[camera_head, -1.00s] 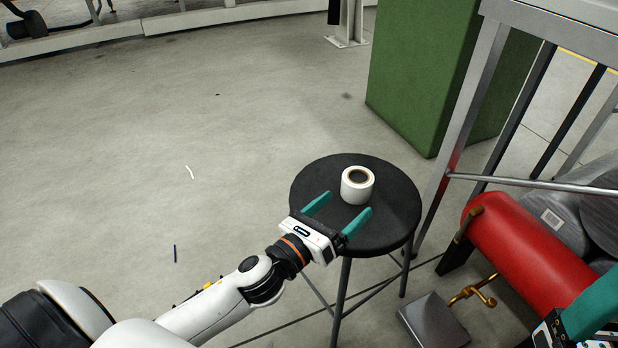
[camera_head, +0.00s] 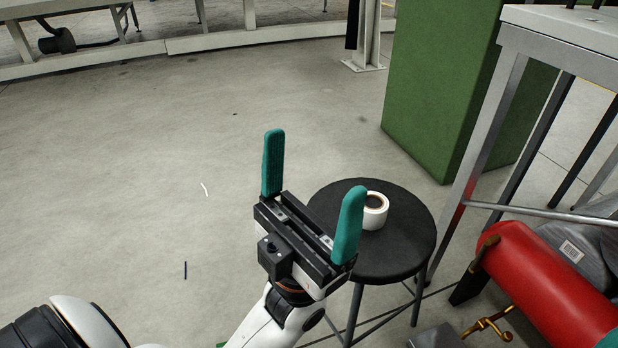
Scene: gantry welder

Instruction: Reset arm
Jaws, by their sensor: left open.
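My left gripper (camera_head: 314,162) is open and empty, its two teal fingers pointing up and spread wide. It stands in front of the left part of a round black stool (camera_head: 405,245). A small teal piece of my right gripper (camera_head: 609,339) shows at the bottom right corner; the rest is out of frame.
A green block (camera_head: 440,90) stands behind the stool. A grey metal table frame (camera_head: 490,130) is at the right, with a red cylinder (camera_head: 545,285) and brass valve (camera_head: 487,328) below it. The grey floor (camera_head: 130,180) at left is mostly clear.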

